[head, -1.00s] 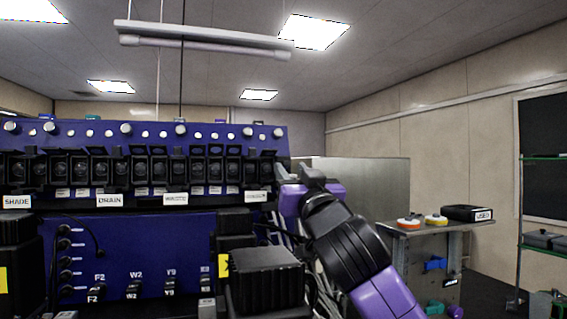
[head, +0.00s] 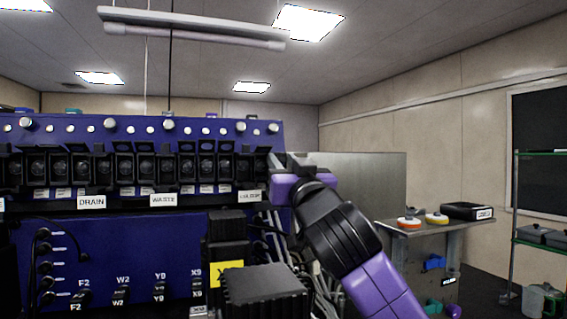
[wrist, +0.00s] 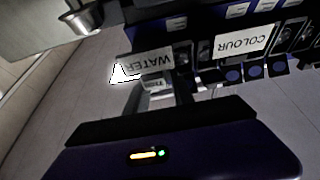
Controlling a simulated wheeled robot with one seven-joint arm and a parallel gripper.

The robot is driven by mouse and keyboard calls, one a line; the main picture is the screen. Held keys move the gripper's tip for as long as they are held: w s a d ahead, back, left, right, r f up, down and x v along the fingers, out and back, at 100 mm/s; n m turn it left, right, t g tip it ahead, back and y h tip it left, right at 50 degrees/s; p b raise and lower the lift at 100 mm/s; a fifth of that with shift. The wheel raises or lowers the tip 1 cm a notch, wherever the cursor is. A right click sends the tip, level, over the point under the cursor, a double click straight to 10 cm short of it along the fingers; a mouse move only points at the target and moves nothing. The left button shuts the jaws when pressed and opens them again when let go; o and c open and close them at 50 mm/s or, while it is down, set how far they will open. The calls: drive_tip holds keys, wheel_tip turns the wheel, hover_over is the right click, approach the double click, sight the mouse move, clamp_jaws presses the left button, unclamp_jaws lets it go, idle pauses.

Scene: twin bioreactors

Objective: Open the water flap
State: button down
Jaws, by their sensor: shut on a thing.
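The blue bioreactor panel (head: 110,235) carries a row of black flaps (head: 146,167) above white labels. My gripper (head: 290,160) is at the right end of this row, its pale fingers beside the last flap. In the wrist view, the upside-down WATER label (wrist: 148,62) is just beyond the fingers of my gripper (wrist: 160,98), with a smaller tag (wrist: 156,85) close to it. My gripper is shut on a part at this end, seemingly the water flap, which the fingers and wrist body mostly hide. How far the flap is open cannot be told.
The COLOUR label (wrist: 243,42) is beside the WATER one. Black boxy units (head: 262,290) and cables stand in front of the panel, left of my arm. A side table (head: 425,228) with coloured rolls and a black tray (head: 468,211) stands at the right.

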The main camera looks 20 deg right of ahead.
sight(280, 157)
drive_tip(key=shift+s+r+g+p, duration=0.1)
drive_tip(key=shift+r+g+p, duration=0.4)
drive_tip(key=shift+g+p, duration=0.2)
drive_tip(key=g, duration=0.1)
drive_tip(key=r+g, duration=0.1)
drive_tip(key=g, duration=0.1)
drive_tip(key=shift+s, duration=0.2)
drive_tip(key=g, duration=0.3)
drive_tip(key=shift+r, duration=0.3)
drive_tip(key=g, duration=0.2)
drive_tip(key=r+g, duration=0.1)
drive_tip(key=g, duration=0.1)
drive_tip(key=shift+w+r+g, duration=0.15)
drive_tip(key=shift+w+g, duration=0.05)
drive_tip(key=shift+g, duration=0.2)
drive_tip(key=shift+w+r+g, duration=0.15)
drive_tip(key=shift+g, duration=0.5)
drive_tip(key=shift+w+r+g, duration=0.1)
drive_tip(key=shift+r+g, duration=0.05)
drive_tip(key=shift+g, duration=0.8)
